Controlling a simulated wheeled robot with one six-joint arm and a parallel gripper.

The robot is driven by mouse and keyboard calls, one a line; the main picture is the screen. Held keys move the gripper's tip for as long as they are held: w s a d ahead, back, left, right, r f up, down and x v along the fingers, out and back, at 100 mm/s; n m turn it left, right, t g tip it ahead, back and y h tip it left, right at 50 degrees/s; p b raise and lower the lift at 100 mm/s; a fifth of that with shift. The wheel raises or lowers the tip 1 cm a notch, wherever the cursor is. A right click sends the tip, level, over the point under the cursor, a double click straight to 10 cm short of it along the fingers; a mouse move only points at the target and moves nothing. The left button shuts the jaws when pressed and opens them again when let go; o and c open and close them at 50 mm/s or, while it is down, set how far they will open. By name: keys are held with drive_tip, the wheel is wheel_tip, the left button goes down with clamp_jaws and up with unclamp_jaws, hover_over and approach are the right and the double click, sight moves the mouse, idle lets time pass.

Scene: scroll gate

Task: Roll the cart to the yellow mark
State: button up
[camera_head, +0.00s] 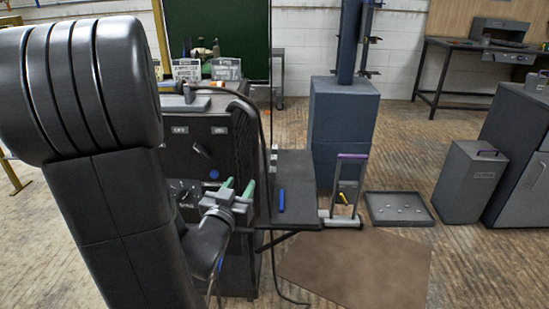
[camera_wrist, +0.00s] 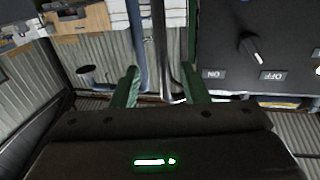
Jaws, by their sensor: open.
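My gripper (camera_head: 238,186) is open, its two green fingers apart in front of the black machine and left of a dark side shelf. In the wrist view my gripper (camera_wrist: 159,72) has a grey metal post beyond the gap between its fingers; I cannot tell whether they touch it. A small upright frame with a purple top bar and a pale base (camera_head: 342,220) stands on the floor right of the shelf. It may be the cart, but I cannot tell for sure. A small yellow piece (camera_head: 343,198) shows at the frame; I cannot tell whether it is the mark.
The black machine (camera_head: 205,150) has knobs; its panel (camera_wrist: 245,75) reads ON and OFF. A blue object (camera_head: 281,201) lies on the shelf (camera_head: 300,195). A blue column (camera_head: 342,125), a low tray (camera_head: 400,222) and a grey bin (camera_head: 470,182) stand right. A brown mat (camera_head: 360,268) lies in front.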

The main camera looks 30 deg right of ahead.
sight(254, 161)
drive_tip(key=x, duration=1.3)
drive_tip(key=shift+w+d, duration=0.25)
drive_tip(key=shift+w, duration=0.1)
clamp_jaws()
